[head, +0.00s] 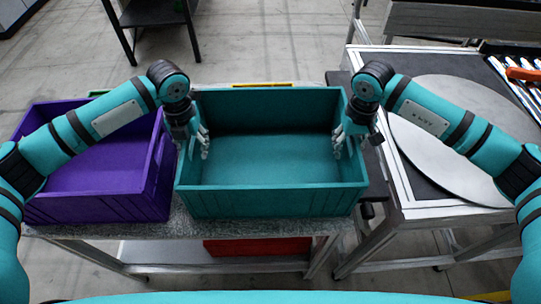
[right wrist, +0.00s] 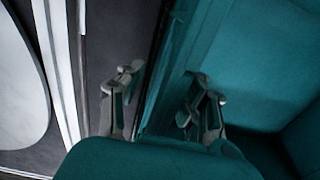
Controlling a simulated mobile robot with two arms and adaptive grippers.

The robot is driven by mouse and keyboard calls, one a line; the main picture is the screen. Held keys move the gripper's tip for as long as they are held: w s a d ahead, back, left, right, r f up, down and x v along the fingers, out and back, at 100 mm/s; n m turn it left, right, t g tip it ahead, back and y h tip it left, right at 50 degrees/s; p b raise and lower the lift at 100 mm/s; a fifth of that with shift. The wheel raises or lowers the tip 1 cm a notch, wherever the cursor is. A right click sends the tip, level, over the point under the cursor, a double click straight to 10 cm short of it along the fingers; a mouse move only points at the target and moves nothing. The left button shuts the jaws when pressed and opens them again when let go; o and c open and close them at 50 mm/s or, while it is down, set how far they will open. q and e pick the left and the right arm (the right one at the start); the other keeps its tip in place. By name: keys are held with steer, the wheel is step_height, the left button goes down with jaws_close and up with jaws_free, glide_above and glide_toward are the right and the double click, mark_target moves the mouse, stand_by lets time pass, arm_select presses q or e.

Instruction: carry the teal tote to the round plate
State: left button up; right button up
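The teal tote (head: 275,201) stands upright and looks empty on a speckled grey table top, beside a purple tote. My left gripper (head: 194,140) is at its left wall, with fingers showing inside. My right gripper (head: 356,140) straddles the right wall. The right wrist view shows one right finger outside the teal wall and one inside, spread apart with the wall between them. Both grippers look open; the left one's outer finger is hard to see. The round plate (head: 452,130) is a grey disc on the right-hand table, and part of it shows in the right wrist view (right wrist: 17,85).
The purple tote (head: 97,208) stands close to the left of the teal tote. The dark-topped table (head: 408,187) on the right has a metal frame, with rollers and an orange item (head: 523,74) behind the plate. A red bin (head: 258,246) sits below. The plate's top is clear.

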arm_select(q)
jaws_close()
arm_select(e)
jaws_close()
arm_select(q)
steer(key=shift+r, duration=0.1)
arm_select(e)
steer(key=shift+r, duration=0.1)
